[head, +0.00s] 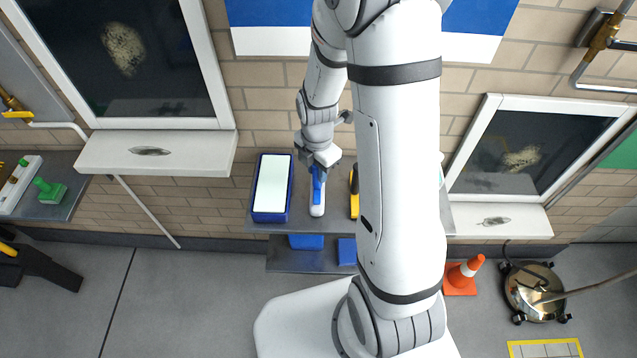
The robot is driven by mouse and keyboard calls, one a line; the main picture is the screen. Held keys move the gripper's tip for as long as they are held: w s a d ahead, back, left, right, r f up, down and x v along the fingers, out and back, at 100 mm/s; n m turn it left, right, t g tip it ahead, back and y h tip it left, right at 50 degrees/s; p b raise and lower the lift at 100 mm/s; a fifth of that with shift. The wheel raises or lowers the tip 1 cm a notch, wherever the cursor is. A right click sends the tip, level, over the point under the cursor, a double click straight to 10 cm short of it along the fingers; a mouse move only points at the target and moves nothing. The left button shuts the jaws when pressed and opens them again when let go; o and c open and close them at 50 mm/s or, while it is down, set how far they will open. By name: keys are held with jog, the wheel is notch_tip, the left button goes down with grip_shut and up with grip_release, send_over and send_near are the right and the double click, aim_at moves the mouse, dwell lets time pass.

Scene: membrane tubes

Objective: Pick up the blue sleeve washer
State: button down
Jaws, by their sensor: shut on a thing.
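The blue sleeve washer (317,190) has a blue upper part and a pale, rounded part beneath it. It stands out over the dark grey shelf (286,226) in the middle of the head view. My gripper (318,167) reaches down from above and is shut on the blue part of the washer. The fingertips are small here and partly merge with the blue. I cannot tell whether the washer touches the shelf.
A blue rectangular container (256,192) with a pale inside stands left of the washer. A yellow and black object (354,192) is right of it, partly behind my arm. An orange cone (464,274) stands on the floor at right.

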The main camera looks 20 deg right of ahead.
notch_tip(320, 180, up, 10)
jog(key=shift+r+b, duration=0.1)
jog(key=shift+b, duration=0.4)
jog(key=c, duration=1.7)
grip_release()
jog(key=c, duration=0.3)
